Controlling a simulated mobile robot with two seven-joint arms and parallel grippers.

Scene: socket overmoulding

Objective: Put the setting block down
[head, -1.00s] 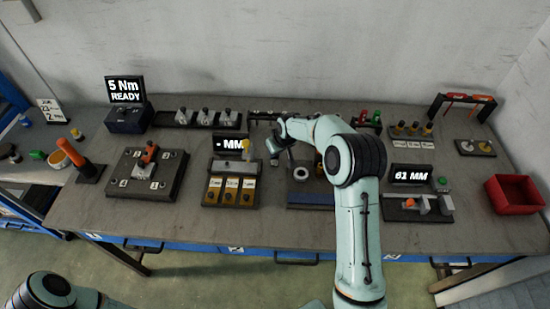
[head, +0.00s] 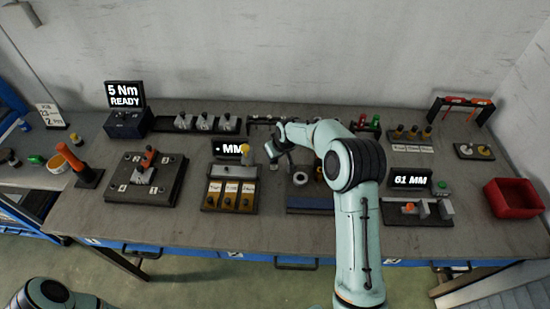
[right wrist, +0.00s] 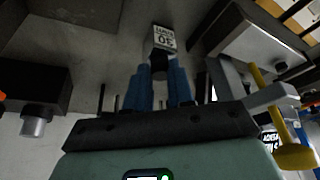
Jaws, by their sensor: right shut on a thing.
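My right gripper (head: 273,157) reaches over the middle of the bench, between the yellow-knobbed gauge and the blue-fronted fixture. In the right wrist view its blue fingers (right wrist: 163,85) are shut on the setting block (right wrist: 164,42), a dark piece with a white label reading 30, upside down in that view. In the head view the block is too small and hidden to make out. I cannot tell whether it touches the bench. My left gripper is out of view; only part of my left arm shows at the bottom left.
The gauge's yellow-knobbed lever (right wrist: 262,95) is close on the right in the wrist view. The blue-fronted fixture (head: 308,205) and 61 MM gauge (head: 411,181) lie to the right.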

